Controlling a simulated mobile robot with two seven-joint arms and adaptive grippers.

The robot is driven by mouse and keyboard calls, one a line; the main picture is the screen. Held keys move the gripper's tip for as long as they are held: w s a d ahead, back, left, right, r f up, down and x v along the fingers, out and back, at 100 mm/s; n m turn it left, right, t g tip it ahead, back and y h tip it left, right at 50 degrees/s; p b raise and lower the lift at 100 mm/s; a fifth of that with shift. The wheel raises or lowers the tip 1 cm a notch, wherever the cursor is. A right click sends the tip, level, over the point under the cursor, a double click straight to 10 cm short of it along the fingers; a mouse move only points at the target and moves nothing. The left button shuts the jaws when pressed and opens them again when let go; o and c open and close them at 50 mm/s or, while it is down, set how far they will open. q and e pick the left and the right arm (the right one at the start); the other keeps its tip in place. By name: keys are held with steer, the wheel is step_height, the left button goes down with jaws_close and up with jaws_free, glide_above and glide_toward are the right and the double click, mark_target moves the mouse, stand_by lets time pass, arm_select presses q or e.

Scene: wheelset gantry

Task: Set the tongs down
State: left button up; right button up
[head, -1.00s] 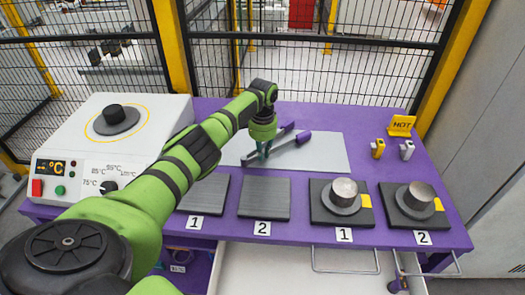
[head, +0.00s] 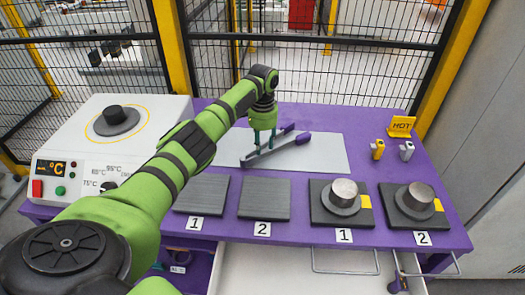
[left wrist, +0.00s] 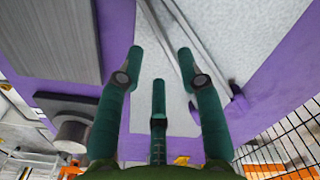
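The tongs (head: 278,149), with grey arms and purple handle ends, lie on the light grey mat (head: 325,155) on the purple table. They also show in the left wrist view (left wrist: 182,48), partly hidden behind a finger. My left gripper (head: 263,141) points down just above the tongs. In the left wrist view its green fingers (left wrist: 163,75) are spread apart with nothing between them, so it is open. My right gripper is in neither view.
A white heater box (head: 75,165) with a dark round piece stands at the left. Dark plates (head: 265,198) labelled 1 and 2 lie in front of the mat. Stands with metal cylinders (head: 343,190) are at the right, near a yellow HOT sign (head: 401,125). A mesh fence stands behind.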

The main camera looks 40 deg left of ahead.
arm_select(q)
step_height(320, 180, up, 8)
